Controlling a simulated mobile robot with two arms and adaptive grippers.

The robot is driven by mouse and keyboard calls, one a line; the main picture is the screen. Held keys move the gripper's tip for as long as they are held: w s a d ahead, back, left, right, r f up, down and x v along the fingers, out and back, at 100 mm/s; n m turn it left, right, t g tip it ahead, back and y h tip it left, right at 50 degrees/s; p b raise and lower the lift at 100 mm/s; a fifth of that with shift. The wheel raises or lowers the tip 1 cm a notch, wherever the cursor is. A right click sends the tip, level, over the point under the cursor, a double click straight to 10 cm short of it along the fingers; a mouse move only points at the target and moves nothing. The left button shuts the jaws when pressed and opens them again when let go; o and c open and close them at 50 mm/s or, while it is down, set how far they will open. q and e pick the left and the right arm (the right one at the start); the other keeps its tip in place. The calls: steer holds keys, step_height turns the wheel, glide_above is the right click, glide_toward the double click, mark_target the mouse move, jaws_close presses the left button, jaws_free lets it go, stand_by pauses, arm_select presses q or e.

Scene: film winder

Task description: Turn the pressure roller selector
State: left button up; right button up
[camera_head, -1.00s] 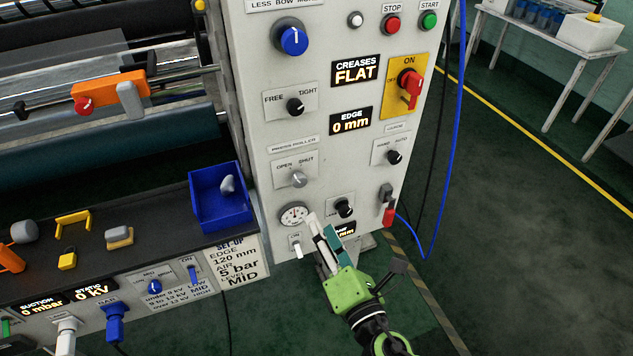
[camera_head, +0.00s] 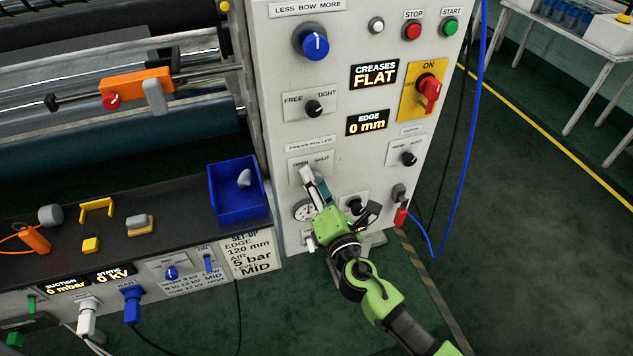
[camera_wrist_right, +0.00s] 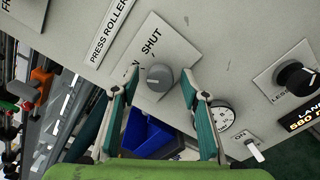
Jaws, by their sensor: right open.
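The press roller selector is a grey round knob (camera_wrist_right: 160,77) on a pale plate marked OPEN and SHUT (camera_head: 323,164), on the front of the control cabinet. In the wrist view the knob lies between the two fingertips of my right gripper (camera_wrist_right: 159,82), with a gap on each side. The gripper is open and holds nothing. In the head view my right gripper (camera_head: 313,188) is in front of the plate and covers most of the knob. I cannot tell which mark the knob points to. My left gripper is not in view.
A pressure gauge (camera_wrist_right: 222,114) and a small white switch (camera_wrist_right: 254,149) sit below the selector. A black knob (camera_head: 355,204) is to the lower right, and the FREE/TIGHT knob (camera_head: 314,107) above. A blue bin (camera_head: 240,207) stands at left.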

steer(key=c, duration=1.1)
steer(key=shift+f+m, duration=0.1)
steer(key=shift+m, duration=0.2)
steer(key=shift+m+b, duration=1.8)
steer(key=shift+m, duration=3.9)
